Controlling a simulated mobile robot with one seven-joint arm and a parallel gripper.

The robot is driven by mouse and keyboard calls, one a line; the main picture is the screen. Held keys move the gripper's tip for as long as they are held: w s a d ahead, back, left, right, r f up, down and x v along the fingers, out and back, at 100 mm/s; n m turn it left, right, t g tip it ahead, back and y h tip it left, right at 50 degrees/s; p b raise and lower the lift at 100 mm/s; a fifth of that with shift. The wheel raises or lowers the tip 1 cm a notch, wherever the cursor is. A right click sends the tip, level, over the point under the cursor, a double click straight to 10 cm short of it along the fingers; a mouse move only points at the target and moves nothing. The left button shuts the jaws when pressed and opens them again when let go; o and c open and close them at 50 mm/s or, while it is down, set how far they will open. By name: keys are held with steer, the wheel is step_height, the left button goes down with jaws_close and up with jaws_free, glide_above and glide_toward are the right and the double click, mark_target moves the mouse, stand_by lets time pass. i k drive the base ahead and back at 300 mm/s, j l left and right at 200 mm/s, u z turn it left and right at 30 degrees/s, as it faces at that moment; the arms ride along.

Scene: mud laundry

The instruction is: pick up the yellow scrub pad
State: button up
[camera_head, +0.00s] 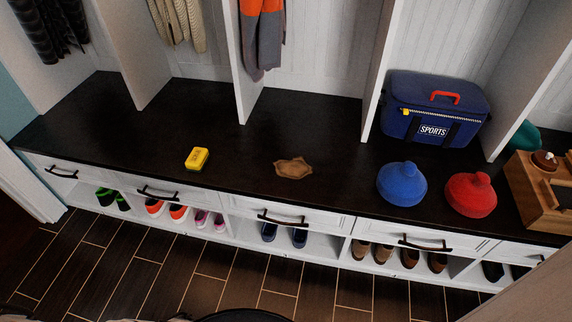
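A small yellow block (197,158) with dark markings on top, which looks like the yellow scrub pad, lies on the dark bench top (130,128) near its front edge, left of the picture's middle. Nothing touches it. My gripper does not show in this view.
A flat brown piece (293,168) lies right of the yellow block. A blue sports bag (432,112) sits behind. White dividers (245,70) rise from the bench.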

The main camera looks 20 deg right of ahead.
mark_target(198, 159)
steer(key=i+l, duration=0.2)
steer(key=i, duration=0.2)
steer(key=i+l, duration=0.15)
steer(key=i, duration=0.25)
steer(key=i+l, duration=0.2)
steer(key=i, duration=0.2)
